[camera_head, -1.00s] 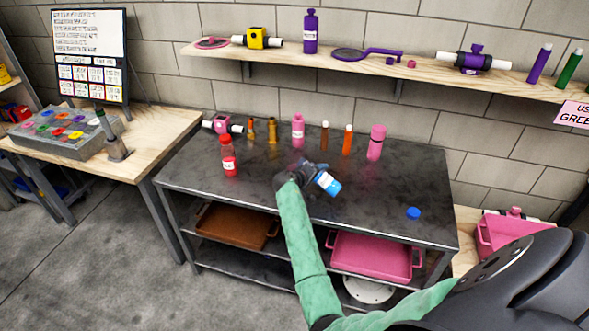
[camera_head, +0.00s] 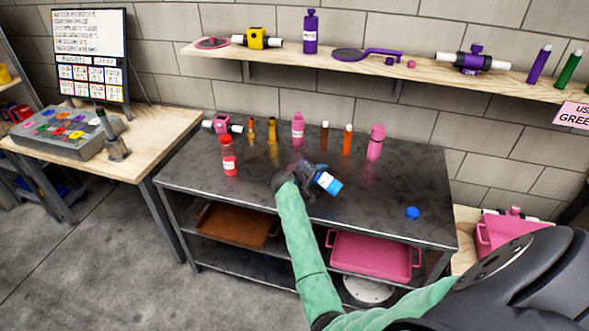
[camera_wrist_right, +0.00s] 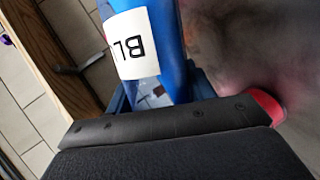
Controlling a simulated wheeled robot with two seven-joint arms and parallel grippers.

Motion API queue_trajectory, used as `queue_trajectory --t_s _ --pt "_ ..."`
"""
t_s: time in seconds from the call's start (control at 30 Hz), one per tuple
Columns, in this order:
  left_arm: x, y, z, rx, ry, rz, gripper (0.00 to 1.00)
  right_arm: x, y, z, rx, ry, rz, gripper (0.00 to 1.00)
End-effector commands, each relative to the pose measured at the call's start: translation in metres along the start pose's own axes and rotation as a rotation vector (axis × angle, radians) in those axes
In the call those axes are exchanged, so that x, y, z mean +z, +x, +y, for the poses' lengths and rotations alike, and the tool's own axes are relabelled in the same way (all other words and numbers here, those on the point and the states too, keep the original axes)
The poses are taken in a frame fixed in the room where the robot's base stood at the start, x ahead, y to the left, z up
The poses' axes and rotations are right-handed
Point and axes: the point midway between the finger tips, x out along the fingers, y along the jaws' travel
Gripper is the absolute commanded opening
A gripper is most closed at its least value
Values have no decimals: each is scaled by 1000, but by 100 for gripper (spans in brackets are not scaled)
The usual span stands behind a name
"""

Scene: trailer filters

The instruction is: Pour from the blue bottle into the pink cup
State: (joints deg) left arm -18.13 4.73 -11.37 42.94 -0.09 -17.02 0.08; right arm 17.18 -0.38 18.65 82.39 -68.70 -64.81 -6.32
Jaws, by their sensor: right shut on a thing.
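The blue bottle (camera_head: 328,183) with a white label is in my right gripper (camera_head: 304,178), above the middle of the dark metal table. It is strongly tilted, with one end toward the lower right. The right wrist view shows the bottle's blue side and label (camera_wrist_right: 133,42) close up, between the fingers. A tall pink cylinder (camera_head: 376,142), perhaps the pink cup, stands upright at the back right of the table, apart from the bottle. My left gripper is not in view.
A blue cap (camera_head: 413,213) lies at the table's right front. A red bottle (camera_head: 228,157) stands left of my gripper. A pink bottle (camera_head: 298,130) and several slim brown, orange and gold items stand along the back. The right part of the table is mostly clear.

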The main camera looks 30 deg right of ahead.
Motion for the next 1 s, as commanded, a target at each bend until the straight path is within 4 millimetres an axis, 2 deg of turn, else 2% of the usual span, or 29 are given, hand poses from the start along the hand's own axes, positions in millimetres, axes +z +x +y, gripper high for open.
queue_trajectory --t_s 0.47,1.0 --pt "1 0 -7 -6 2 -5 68 -3 -1 3 12 -36 -10 22" --pt "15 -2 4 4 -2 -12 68 -6 -3 6 25 -75 -23 22"
